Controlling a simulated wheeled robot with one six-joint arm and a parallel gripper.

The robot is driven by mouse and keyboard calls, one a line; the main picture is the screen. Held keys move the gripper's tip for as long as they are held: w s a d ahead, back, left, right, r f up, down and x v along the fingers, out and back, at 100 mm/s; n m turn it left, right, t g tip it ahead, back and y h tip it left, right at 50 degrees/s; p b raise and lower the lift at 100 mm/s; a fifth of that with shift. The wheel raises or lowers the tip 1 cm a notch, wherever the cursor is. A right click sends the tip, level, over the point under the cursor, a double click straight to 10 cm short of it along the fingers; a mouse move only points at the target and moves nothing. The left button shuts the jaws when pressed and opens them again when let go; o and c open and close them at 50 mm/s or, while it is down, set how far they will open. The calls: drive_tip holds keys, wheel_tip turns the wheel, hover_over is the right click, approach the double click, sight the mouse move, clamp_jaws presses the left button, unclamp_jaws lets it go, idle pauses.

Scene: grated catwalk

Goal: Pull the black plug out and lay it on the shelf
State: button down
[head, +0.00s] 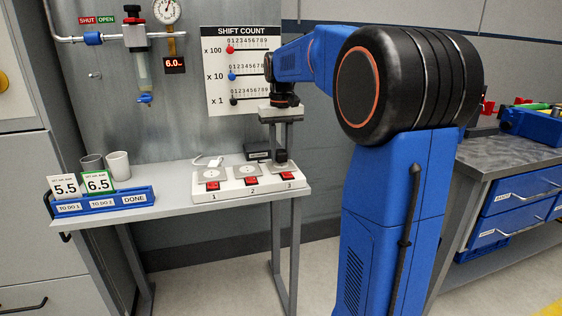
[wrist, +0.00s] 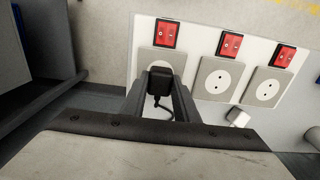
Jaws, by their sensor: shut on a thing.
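The black plug (wrist: 160,84) is between the fingers of my gripper (wrist: 160,92) in the wrist view, with its dark cord curling below it. My gripper is shut on it. The plug is over the socket plate marked 3 on the white power strip (head: 236,185); I cannot tell whether its pins are fully in. In the head view my gripper (head: 281,161) points down at that socket and hides the plug. Sockets 1 and 2 are empty. The strip lies on the grey shelf (head: 168,202).
A white plug (head: 208,162) lies behind the strip. A small black labelled box (head: 258,155) stands at the wall. A blue card tray (head: 105,200) and two cups (head: 118,164) are at the left. Bare shelf shows between the tray and strip.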

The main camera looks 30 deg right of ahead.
sight(281, 151)
drive_tip(key=shift+r, duration=2.25)
